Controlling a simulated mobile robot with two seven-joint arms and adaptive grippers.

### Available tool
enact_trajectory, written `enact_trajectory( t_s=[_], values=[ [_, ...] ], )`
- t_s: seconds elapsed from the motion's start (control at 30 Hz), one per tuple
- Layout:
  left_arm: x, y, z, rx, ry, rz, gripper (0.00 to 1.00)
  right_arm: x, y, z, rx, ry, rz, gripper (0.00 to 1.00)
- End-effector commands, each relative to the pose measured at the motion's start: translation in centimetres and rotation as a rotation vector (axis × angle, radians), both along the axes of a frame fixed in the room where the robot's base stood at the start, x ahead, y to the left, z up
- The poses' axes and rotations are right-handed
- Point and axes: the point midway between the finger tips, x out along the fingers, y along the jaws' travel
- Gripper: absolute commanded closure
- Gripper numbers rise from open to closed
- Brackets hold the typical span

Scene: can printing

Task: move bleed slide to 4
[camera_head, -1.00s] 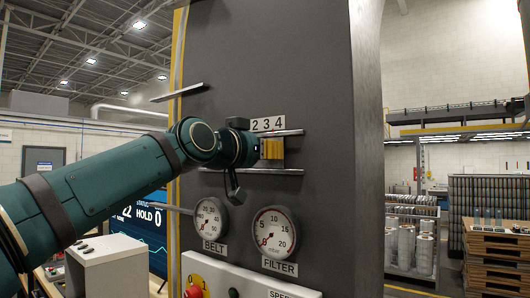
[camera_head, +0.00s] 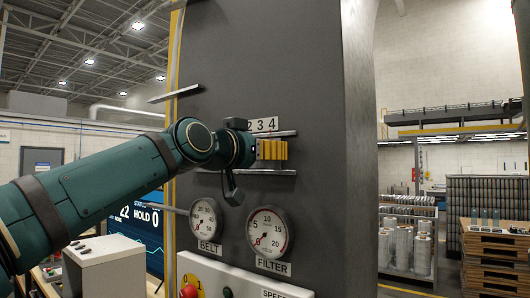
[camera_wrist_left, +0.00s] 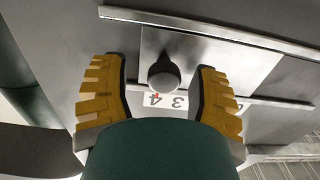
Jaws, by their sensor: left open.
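The bleed slide shows in the left wrist view as a dark round knob (camera_wrist_left: 164,74) on a pale metal plate (camera_wrist_left: 225,62). The number strip (camera_wrist_left: 166,101) is upside down there, with a small red mark beside the 4. My left gripper (camera_wrist_left: 160,62) is open, with one ribbed yellow finger on each side of the knob. Gaps show between the knob and both fingers. In the head view my left gripper (camera_head: 272,150) is at the slide track, just below the number strip (camera_head: 264,125), and hides the knob.
Metal rails (camera_head: 265,172) run along the slide track. The BELT gauge (camera_head: 205,217) and FILTER gauge (camera_head: 270,232) sit below on the dark machine panel (camera_head: 315,120). A bar (camera_head: 176,93) sticks out at upper left. A control panel (camera_head: 235,278) with a red button is lowest.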

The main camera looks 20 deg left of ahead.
Motion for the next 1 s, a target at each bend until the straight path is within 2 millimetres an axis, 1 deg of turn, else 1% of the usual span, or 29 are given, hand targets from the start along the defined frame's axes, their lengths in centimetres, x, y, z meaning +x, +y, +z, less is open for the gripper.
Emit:
enact_trajectory(
  t_s=[0.17,0.4,0.5,0.6,0.77,1.0],
  values=[
    [-2.3,0.9,0.1,-0.001,-0.003,0.001,0.4,0.0,0.0,0.0,0.0,0.0,0.0,0.53],
    [-7.0,2.5,0.2,0.0,-0.003,0.0,0.4,0.0,0.0,0.0,0.0,0.0,0.0,0.53],
    [-8.6,3.0,0.1,-0.001,-0.003,-0.001,0.4,0.0,0.0,0.0,0.0,0.0,0.0,0.53],
    [-9.8,3.4,0.1,-0.001,-0.003,-0.001,0.4,0.0,0.0,0.0,0.0,0.0,0.0,0.53],
    [-10.8,3.8,0.0,0.0,-0.001,-0.003,0.4,0.0,0.0,0.0,0.0,0.0,0.0,0.53],
    [-11.0,3.8,0.0,0.0,-0.001,-0.003,0.4,0.0,0.0,0.0,0.0,0.0,0.0,0.53]
  ],
)
